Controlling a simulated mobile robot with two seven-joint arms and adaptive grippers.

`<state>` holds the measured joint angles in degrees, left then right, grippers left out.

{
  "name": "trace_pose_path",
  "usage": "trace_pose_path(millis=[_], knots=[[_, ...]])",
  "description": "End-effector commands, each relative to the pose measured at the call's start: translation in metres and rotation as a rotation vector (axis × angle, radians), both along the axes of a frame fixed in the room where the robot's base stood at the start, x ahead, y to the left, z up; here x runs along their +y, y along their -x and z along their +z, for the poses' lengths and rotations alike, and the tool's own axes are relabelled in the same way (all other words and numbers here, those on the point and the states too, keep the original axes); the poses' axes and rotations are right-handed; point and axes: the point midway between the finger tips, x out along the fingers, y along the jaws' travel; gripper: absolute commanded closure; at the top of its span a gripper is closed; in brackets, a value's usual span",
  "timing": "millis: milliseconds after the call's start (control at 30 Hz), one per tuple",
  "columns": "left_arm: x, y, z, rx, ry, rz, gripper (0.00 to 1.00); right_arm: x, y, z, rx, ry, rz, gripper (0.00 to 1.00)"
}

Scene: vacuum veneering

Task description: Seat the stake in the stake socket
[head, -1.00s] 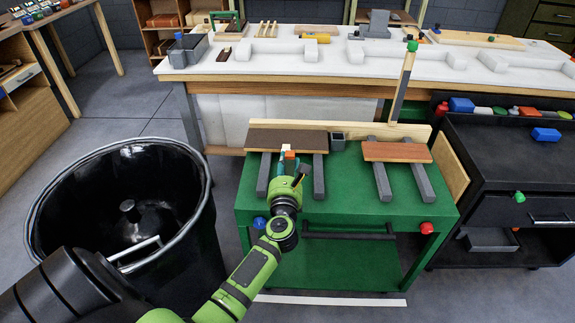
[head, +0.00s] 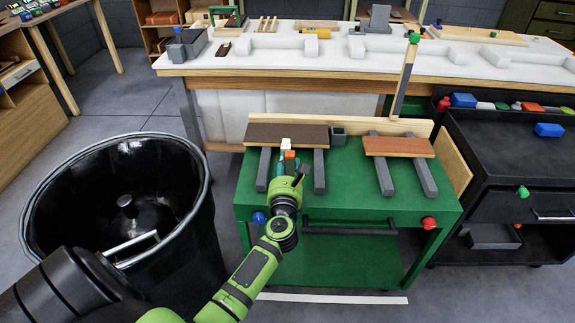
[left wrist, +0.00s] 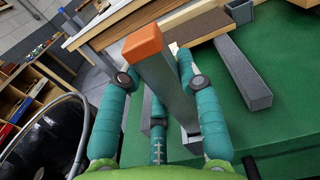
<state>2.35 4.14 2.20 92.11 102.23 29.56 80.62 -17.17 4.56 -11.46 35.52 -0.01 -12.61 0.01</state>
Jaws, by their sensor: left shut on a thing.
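My left gripper (left wrist: 160,95) is shut on a grey post with an orange end, which I take to be the stake (left wrist: 165,80). Its orange end shows large in the left wrist view and small at the gripper in the head view (head: 290,155). The stake leans, and its far end is hidden by the fingers. A small grey square box, open at the top, looks like the stake socket (head: 338,136). It stands at the cart's back edge, to the right of the brown board. My gripper is in front and left of it, apart from it.
The green cart (head: 350,205) carries a dark brown board (head: 270,133) and a reddish board (head: 400,147) on grey bars. A black bin (head: 190,240) is at left; the white-topped bench (head: 330,68) is behind.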

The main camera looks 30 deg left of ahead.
Motion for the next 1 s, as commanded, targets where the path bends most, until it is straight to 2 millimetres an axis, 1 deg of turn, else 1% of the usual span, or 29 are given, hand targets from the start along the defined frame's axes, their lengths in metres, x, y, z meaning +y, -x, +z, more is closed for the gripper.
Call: trace_pose_path(millis=[467,500,567,867,1000], knots=[[0.000,0.000,-0.013,-0.001,0.000,0.000,1.00,0.000,0.000,-0.013,0.000,0.000,-0.001,0.60],[0.000,0.000,-0.012,-0.001,0.000,0.000,0.61,0.000,0.000,-0.012,0.000,0.000,-0.001,0.60],[0.000,0.000,-0.012,-0.001,-0.001,0.000,0.38,0.000,0.000,-0.011,0.000,0.000,-0.001,0.60],[0.000,0.000,-0.012,0.000,0.000,0.000,0.38,-0.001,0.001,-0.012,0.001,0.000,0.000,0.60],[-0.004,0.006,-0.013,0.002,0.001,-0.001,0.38,-0.001,0.001,-0.012,0.001,0.001,0.001,0.60]])
